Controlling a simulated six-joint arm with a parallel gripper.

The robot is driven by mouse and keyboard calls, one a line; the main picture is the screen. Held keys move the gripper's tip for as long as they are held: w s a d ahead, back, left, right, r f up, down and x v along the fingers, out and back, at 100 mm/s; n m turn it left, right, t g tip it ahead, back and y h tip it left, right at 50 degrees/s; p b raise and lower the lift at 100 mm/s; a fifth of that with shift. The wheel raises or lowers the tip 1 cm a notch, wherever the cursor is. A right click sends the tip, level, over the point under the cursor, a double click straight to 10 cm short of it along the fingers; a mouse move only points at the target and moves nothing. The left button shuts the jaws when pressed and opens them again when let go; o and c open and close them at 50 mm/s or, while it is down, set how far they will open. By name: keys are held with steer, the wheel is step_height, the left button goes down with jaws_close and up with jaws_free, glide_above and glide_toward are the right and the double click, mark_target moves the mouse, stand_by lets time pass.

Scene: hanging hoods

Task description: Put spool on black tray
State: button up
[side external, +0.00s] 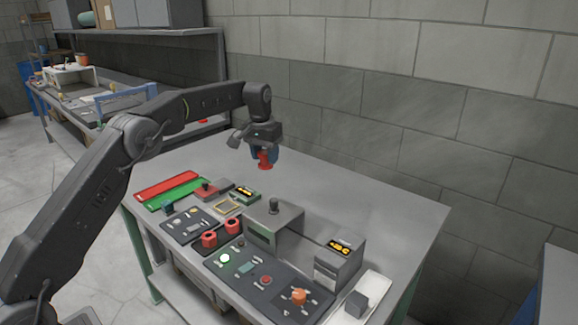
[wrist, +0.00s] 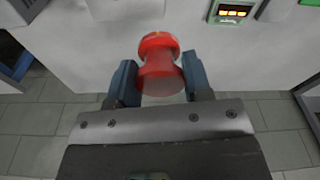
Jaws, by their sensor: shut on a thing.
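My gripper (side external: 264,153) is shut on a red spool (side external: 265,163) and holds it above the far part of the grey bench. In the wrist view the spool (wrist: 159,66) sits between the two blue fingers of my gripper (wrist: 160,84), with its flanged end showing. Two dark flat pieces lie on the bench: one (side external: 179,234) with small parts at the left, and a larger one (side external: 243,277) with buttons and a knob at the front.
Two more red spools (side external: 209,240) stand near the dark pieces. A red tray (side external: 166,186) and a green tray (side external: 174,194) lie at the left. A grey raised box (side external: 290,222) and a display box (side external: 340,262) stand mid-bench. The bench's far right is clear.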

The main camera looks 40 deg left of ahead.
steer(key=a, duration=0.8)
steer(key=shift+s+d+f, duration=0.1)
steer(key=shift+d+f, duration=0.05)
steer(key=shift+f, duration=3.2)
steer(key=shift+s+d+f, duration=0.1)
steer(key=shift+d+f, duration=0.05)
steer(key=shift+f, duration=3.2)
steer(key=shift+s+d+f, duration=0.1)
steer(key=shift+d+f, duration=0.05)
steer(key=shift+f, duration=3.2)
steer(key=shift+f, duration=0.55)
steer(key=o, duration=1)
